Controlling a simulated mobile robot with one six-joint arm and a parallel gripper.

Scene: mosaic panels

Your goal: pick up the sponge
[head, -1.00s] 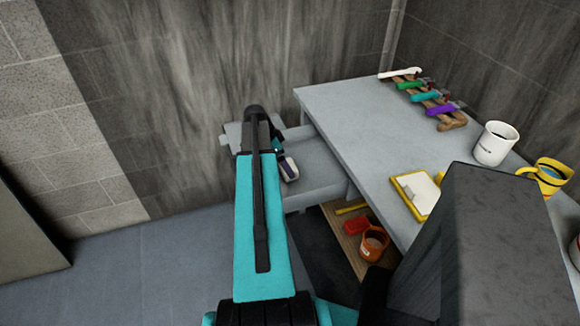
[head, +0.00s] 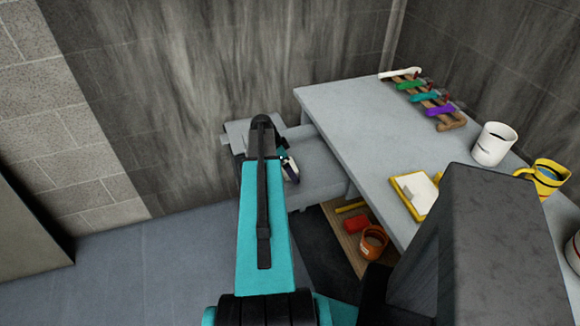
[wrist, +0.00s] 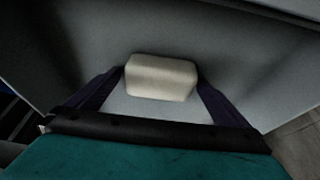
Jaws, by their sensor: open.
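The sponge (wrist: 160,78) is a pale cream block with rounded edges. In the wrist view it lies on a grey surface at the fingertips. My gripper (wrist: 161,88) is open, with one dark purple finger at each side of the sponge. The fingertips come close to its left and right ends; I cannot tell whether they touch it. In the head view my gripper (head: 289,166) is partly hidden behind my arm, over the grey drawer (head: 320,180). A small pale patch shows there beside a dark finger.
A grey table (head: 345,120) stands to the right of the drawer. It holds a rack with coloured handles (head: 424,97), a white mug (head: 493,145), a yellow mug (head: 544,178) and a yellow-framed tray (head: 414,193). An orange mug (head: 373,242) and a red item (head: 356,224) sit below.

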